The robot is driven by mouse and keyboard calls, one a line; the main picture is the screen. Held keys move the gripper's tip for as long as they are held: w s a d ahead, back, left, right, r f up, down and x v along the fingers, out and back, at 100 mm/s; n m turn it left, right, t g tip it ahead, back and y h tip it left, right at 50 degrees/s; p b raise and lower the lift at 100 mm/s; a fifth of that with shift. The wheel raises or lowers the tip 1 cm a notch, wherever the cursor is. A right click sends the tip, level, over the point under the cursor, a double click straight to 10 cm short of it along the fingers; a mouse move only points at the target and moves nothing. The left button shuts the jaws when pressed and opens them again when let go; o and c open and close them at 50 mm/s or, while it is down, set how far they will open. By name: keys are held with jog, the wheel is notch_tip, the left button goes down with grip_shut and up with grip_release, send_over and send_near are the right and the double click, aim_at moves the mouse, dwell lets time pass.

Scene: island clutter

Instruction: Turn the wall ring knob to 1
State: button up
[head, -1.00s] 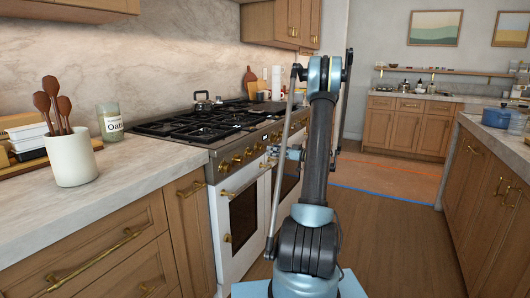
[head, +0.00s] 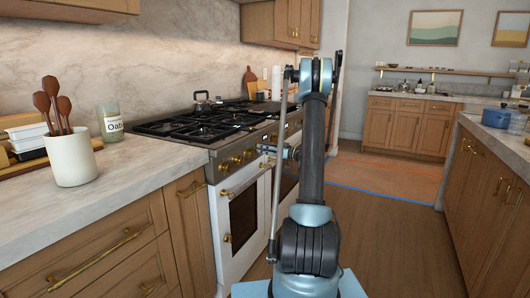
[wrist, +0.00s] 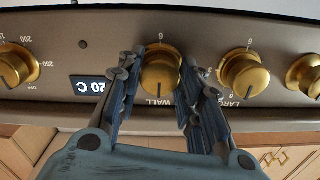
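The wall ring knob (wrist: 160,72) is a brass knob on the stove's dark front panel, with an upside-down label "WALL" just below it in the wrist view. A single digit stands above the knob. I cannot surely read its setting. My gripper (wrist: 161,88) is open, with one finger left of this knob and the other right of it. Gaps show between knob and fingers, so it is not clamped. In the head view my gripper (head: 268,150) is small, at the stove's front by the knob row, partly behind my arm.
In the wrist view another brass knob (wrist: 244,75) sits close right of my right finger, and an oven knob (wrist: 15,66) is at far left. The stove (head: 215,130) has an oven handle (head: 245,183) below the knobs.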

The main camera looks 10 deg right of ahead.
dwell(0.3)
jog(key=shift+m, duration=3)
jog(key=o, duration=1.1)
jog(key=shift+c, duration=0.2)
